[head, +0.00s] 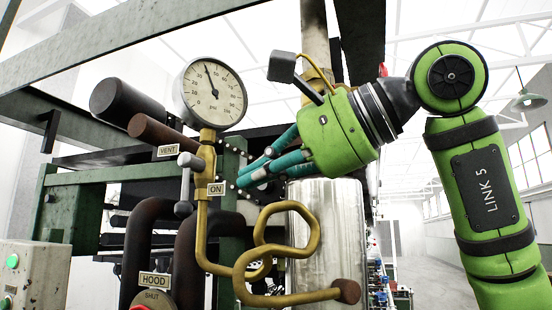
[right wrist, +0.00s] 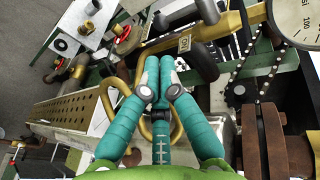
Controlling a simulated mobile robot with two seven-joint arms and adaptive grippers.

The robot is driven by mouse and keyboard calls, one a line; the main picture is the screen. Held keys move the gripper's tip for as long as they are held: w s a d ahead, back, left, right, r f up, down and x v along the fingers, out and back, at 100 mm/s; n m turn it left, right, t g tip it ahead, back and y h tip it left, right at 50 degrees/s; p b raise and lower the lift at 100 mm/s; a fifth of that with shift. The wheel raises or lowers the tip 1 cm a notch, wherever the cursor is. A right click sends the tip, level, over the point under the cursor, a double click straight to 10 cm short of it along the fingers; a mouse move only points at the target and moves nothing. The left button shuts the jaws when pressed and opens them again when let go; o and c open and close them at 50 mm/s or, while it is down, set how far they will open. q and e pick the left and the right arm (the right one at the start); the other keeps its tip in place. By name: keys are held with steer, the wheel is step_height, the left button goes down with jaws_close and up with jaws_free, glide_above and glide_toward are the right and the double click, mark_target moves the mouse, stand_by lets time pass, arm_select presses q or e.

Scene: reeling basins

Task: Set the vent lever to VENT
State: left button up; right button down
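The vent lever (head: 184,188) is a grey metal handle with rounded ends, beside the brass pipe below the gauge in the head view. It stands roughly upright, its knob end down. The VENT plate (head: 168,151) is at its upper left and the ON plate (head: 216,189) at its right. The ON plate also shows in the right wrist view (right wrist: 184,43). My right gripper (head: 243,175) is to the right of the lever, apart from it, teal fingers pointing left. In the right wrist view its fingertips (right wrist: 158,64) are drawn together with nothing seen between them. My left gripper is not in view.
A round pressure gauge (head: 211,93) sits above the lever. A looped brass pipe (head: 277,250) and a shiny metal cylinder (head: 327,215) are below my right gripper. Dark cylinders (head: 125,102) and a HOOD plate (head: 154,280) are at the left. Green beams frame the machine.

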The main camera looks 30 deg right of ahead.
mark_target(187, 200)
steer(key=p+x, duration=0.1)
steer(key=x, duration=0.2)
steer(key=r+x, duration=0.1)
steer(key=x, duration=0.2)
steer(key=p+x, duration=0.1)
steer(key=x, duration=0.1)
steer(key=shift+w+a+p, duration=0.35)
steer(key=shift+w, duration=0.15)
steer(key=shift+d, duration=0.15)
